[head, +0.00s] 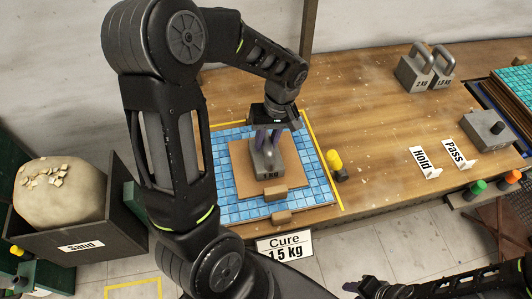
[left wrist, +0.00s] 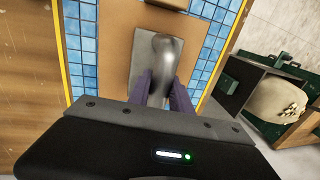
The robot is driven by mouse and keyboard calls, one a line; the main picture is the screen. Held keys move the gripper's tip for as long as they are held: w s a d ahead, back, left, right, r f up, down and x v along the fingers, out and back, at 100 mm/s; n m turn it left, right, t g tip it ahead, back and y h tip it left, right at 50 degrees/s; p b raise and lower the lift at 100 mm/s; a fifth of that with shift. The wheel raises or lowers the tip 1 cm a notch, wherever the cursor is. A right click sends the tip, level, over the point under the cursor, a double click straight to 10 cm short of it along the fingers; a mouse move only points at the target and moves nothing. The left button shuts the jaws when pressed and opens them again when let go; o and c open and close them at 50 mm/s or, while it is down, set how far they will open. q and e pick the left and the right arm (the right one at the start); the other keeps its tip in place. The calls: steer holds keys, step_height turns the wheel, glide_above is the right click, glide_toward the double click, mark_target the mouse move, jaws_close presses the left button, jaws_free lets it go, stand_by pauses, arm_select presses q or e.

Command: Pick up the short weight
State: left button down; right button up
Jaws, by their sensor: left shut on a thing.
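A grey metal weight (head: 267,163) with a loop handle stands upright on a brown board (head: 240,165) over the blue mosaic sheet (head: 222,208). Its label reads about 1 kg, partly hard to read. My left gripper (head: 268,138) is above it, with its purple fingers shut on the handle. The left wrist view shows the weight's handle (left wrist: 163,60) between the fingers. Two other grey weights (head: 413,75) (head: 442,78), marked 2 kg and 1.5 kg, stand at the back right. My right gripper (head: 372,287) is low at the bottom edge; its jaws are unclear.
Small brown blocks (head: 275,193) (head: 281,218) lie near the sheet's front edge. A yellow-topped bottle (head: 334,161) stands right of the sheet. A "Cure 1.5 kg" sign (head: 284,247) is at the table front. "Hold" (head: 424,163) and "Pass" (head: 455,153) signs stand right. The table's middle is clear.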

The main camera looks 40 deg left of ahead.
arm_select(q)
steer(key=shift+r, duration=0.1)
stand_by(0.6)
steer(key=shift+w+r, duration=0.1)
steer(key=shift+r, duration=0.35)
step_height(320, 180, up, 9)
steer(key=shift+r+b, duration=0.1)
steer(key=shift+b, duration=0.55)
